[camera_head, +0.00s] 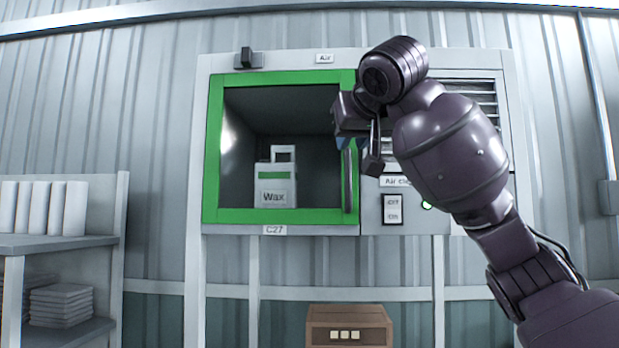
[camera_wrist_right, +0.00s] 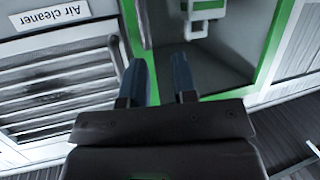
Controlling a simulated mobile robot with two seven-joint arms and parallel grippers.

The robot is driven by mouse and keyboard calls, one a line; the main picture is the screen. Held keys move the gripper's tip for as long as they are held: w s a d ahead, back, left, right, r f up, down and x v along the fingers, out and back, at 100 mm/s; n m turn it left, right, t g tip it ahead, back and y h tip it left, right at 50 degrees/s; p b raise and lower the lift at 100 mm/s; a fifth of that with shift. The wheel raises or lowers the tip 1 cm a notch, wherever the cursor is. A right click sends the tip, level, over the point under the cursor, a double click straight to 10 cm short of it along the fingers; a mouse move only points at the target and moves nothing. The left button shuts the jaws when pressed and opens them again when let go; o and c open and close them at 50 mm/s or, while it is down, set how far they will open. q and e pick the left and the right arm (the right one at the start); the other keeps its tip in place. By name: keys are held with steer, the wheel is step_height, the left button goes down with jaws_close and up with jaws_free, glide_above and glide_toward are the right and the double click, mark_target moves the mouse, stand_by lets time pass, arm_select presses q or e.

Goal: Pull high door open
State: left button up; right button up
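The high door (camera_head: 213,150) is a green frame around a large dark pane, set in a pale cabinet on the wall. It looks shut. Its upright handle (camera_head: 348,180) is on the right side of the frame. My right gripper (camera_head: 343,143) is in front of the frame's upper right side, near the handle's top; the arm partly hides it. In the wrist view, which is upside down, the two blue fingers (camera_wrist_right: 162,72) are apart with nothing between them. The handle (camera_wrist_right: 145,22) lies just beyond the left finger's tip. My left gripper is out of view.
A white Wax container (camera_head: 274,190) stands behind the pane. The vented air cleaner panel (camera_wrist_right: 60,88) is beside the door. A shelf (camera_head: 60,243) with white rolls is at left. A brown box (camera_head: 348,318) is below the cabinet.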

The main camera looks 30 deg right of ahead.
mark_target(349, 173)
steer(key=shift+m+g+h, duration=0.3)
steer(key=shift+m+g, duration=0.4)
steer(key=shift+m, duration=0.1)
steer(key=p+x, duration=0.1)
steer(key=x, duration=0.2)
steer(key=f+x, duration=0.1)
steer(key=x, duration=0.3)
steer(key=s+d+p+x, duration=0.1)
steer(key=x, duration=0.2)
steer(key=shift+w+d+f+p, duration=0.15)
steer(key=shift+d+f+p, duration=0.05)
steer(key=shift+f+p, duration=0.15)
jaws_close()
